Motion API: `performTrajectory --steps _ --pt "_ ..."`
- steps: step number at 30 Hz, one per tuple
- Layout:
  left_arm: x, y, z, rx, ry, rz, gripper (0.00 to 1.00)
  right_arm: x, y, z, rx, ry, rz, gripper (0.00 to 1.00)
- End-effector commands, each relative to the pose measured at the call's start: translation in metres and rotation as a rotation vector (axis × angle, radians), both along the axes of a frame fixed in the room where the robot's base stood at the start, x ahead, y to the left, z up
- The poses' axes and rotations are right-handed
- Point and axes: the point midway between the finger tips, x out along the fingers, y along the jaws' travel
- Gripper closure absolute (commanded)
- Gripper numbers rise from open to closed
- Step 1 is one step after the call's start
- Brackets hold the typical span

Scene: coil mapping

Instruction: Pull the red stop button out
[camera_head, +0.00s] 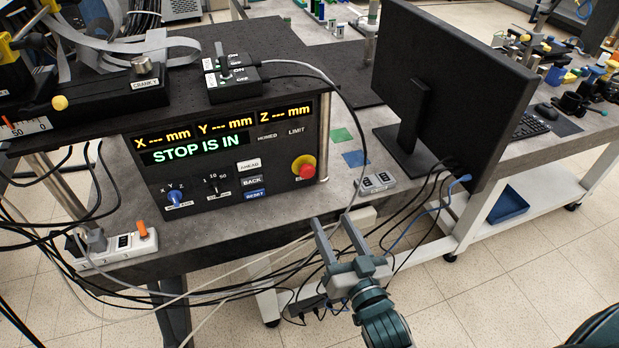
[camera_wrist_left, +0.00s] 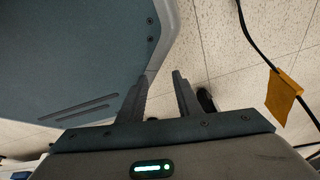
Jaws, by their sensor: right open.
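The red stop button (camera_head: 303,165) sits on a yellow ring at the right end of the black control panel (camera_head: 225,205). The panel's screen (camera_head: 195,145) reads "STOP IS IN". My right gripper (camera_head: 335,224) is open and empty, below and a little right of the button, apart from it. Its fingers point up toward the panel and bench edge. My left gripper (camera_wrist_left: 161,80) shows only in the left wrist view. Its two fingers are apart with nothing between them, over the floor beside a grey-blue body part.
Right of the panel are a small switch box (camera_head: 374,183) and a black monitor (camera_head: 450,85). Cables (camera_head: 300,255) hang around the bench's front edge near my right gripper. A black switch unit (camera_head: 233,82) stands on top. An orange tag (camera_wrist_left: 281,95) hangs on a cable.

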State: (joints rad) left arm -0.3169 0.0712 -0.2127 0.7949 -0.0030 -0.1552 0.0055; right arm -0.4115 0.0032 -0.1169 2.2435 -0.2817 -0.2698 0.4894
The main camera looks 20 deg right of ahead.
Motion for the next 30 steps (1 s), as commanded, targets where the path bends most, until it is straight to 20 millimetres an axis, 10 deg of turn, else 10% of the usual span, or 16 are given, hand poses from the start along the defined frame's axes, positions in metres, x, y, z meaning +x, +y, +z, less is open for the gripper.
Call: performTrajectory --steps 21,30 --pt "-0.086 0.035 0.001 0.062 0.207 0.009 0.69 0.119 0.004 0.003 0.0 0.0 0.001 0.5" --pt "-0.095 0.039 0.006 0.068 0.225 0.012 0.69 0.154 0.005 0.001 0.0 0.001 0.0 0.5"
